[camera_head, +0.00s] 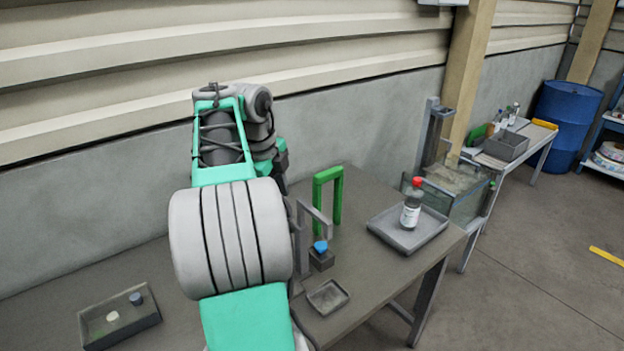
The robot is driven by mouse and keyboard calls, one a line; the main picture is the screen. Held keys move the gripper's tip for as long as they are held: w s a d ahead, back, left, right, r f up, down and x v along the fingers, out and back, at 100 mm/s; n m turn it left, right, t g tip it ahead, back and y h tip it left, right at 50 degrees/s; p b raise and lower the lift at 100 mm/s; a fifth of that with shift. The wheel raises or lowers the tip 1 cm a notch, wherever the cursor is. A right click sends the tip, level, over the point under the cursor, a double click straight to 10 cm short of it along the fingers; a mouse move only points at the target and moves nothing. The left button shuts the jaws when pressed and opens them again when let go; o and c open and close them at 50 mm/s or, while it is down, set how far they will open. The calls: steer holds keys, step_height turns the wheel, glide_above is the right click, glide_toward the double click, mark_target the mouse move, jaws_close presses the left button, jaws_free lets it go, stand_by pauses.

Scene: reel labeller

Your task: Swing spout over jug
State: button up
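I cannot tell whether this bent arm is the spout. No jug can be made out for certain. A bottle with a red cap (411,206) stands upright in a grey tray (440,233) at the table's right end.
A green arch (316,200) stands behind the post. A small empty square dish (327,297) lies near the front edge. A shallow tray (95,332) with small pieces lies lower left. A glass tank (455,190) and a side bench (541,133) are beyond the right end.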

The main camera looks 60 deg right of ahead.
mark_target(312, 210)
steer(key=s+d+r+m, duration=0.2)
steer(key=s+d+m, duration=0.3)
steer(key=m, duration=0.1)
steer(key=b+x, duration=0.5)
steer(key=x, duration=0.3)
steer(key=shift+a, duration=0.1)
steer(key=shift+c, duration=0.6)
jaws_close()
